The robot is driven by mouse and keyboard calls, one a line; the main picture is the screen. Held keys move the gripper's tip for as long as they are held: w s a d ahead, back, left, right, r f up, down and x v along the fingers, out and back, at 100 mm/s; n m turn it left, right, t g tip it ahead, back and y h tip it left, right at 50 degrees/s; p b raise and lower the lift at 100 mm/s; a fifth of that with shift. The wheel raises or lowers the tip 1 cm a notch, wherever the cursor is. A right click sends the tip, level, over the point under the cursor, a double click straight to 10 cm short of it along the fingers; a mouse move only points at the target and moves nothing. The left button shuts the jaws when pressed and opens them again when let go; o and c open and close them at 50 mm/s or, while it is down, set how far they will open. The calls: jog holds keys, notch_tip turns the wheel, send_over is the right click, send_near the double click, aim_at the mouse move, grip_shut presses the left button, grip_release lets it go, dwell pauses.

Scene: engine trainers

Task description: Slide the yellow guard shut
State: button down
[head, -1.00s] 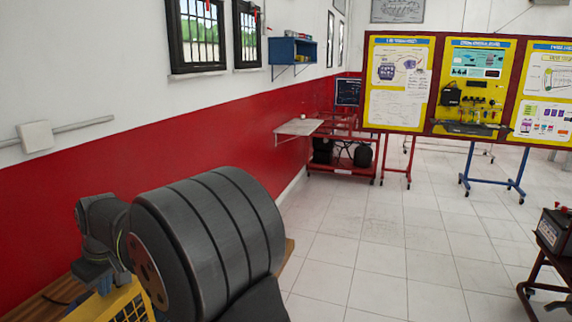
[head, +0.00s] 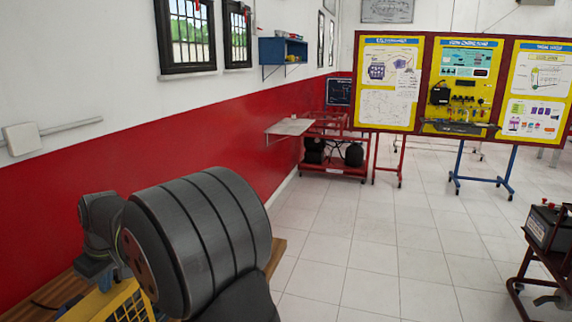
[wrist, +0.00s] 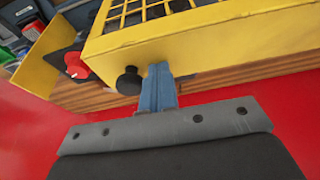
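The yellow guard (wrist: 195,30), a box with a mesh top, fills the upper part of the wrist view. A black round knob (wrist: 130,80) sticks out of its near face. My gripper (wrist: 158,70) has its blue fingers together, just right of the knob and against or very near the guard's face; I cannot tell whether they touch. Nothing shows between the fingers. In the head view the guard (head: 128,303) shows only in part at the lower left, below my dark arm.
A yellow end panel (wrist: 42,58) stands left of the guard, with a gap between them. A red knob (wrist: 77,66) sits in that gap. A wooden bench edge (wrist: 225,75) runs below the guard. The red wall (head: 60,220) is close on the left.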

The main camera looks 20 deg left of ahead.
jog(key=shift+w, duration=3.1)
jog(key=shift+s, duration=0.6)
notch_tip(320, 180, up, 7)
